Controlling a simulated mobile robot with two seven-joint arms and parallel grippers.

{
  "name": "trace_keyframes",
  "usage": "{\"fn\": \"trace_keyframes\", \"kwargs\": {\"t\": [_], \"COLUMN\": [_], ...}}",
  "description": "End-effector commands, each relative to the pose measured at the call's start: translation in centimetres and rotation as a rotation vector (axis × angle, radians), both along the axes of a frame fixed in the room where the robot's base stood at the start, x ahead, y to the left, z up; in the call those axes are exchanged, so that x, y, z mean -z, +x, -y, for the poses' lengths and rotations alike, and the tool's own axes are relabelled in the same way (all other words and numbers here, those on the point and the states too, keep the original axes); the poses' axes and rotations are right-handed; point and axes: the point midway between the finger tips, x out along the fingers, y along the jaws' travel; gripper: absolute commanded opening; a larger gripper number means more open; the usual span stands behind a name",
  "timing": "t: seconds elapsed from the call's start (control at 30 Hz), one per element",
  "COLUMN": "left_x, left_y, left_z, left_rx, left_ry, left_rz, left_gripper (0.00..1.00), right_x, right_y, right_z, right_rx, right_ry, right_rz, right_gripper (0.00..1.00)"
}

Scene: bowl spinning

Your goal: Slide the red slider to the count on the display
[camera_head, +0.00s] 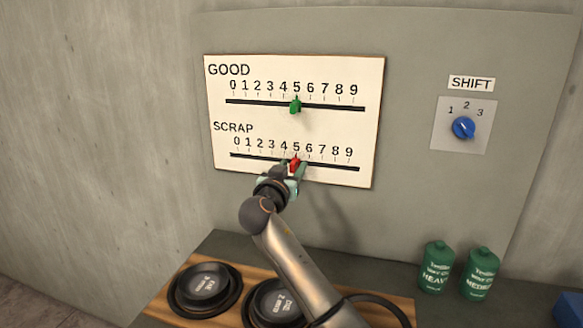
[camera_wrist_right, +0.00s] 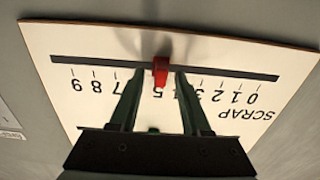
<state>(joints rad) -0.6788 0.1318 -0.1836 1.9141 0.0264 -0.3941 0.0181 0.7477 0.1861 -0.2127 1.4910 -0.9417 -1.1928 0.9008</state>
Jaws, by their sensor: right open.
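The red slider (camera_head: 294,164) sits on the lower SCRAP track of the white scale board (camera_head: 330,121), near the 5. In the right wrist view, upside down, the red slider (camera_wrist_right: 160,72) also stands near the 5. My right gripper (camera_head: 294,172) is at the board, open, with one finger on each side of the red slider; in the wrist view the fingertips (camera_wrist_right: 159,76) show gaps beside it. A green slider (camera_head: 295,105) sits near the 5 on the upper GOOD track. No counting display is in view. My left gripper is not in view.
A blue SHIFT knob (camera_head: 463,127) is on a plate right of the board. Two round black objects (camera_head: 205,285) lie on a wooden strip below. Two green bottles (camera_head: 437,267) and a blue object (camera_head: 568,308) stand at the lower right.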

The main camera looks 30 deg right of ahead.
Motion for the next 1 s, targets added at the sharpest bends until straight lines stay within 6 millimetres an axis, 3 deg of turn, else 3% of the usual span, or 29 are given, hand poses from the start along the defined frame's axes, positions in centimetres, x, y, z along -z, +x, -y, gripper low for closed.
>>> {"fn": "trace_keyframes", "kwargs": {"t": [0.07, 0.47, 1.0], "left_x": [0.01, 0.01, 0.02], "left_y": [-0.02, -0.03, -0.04], "left_z": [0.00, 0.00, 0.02], "left_rx": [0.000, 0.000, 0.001], "left_ry": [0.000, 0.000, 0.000], "left_rz": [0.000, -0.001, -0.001], "left_gripper": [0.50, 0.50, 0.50], "right_x": [-0.01, 0.01, 0.04], "right_y": [-0.01, -0.02, -0.02], "right_z": [-0.02, -0.06, -0.07], "right_rx": [0.000, 0.000, 0.000], "right_ry": [0.000, 0.000, 0.001], "right_rz": [0.000, 0.000, -0.001], "right_gripper": [0.44, 0.00, 0.00]}}
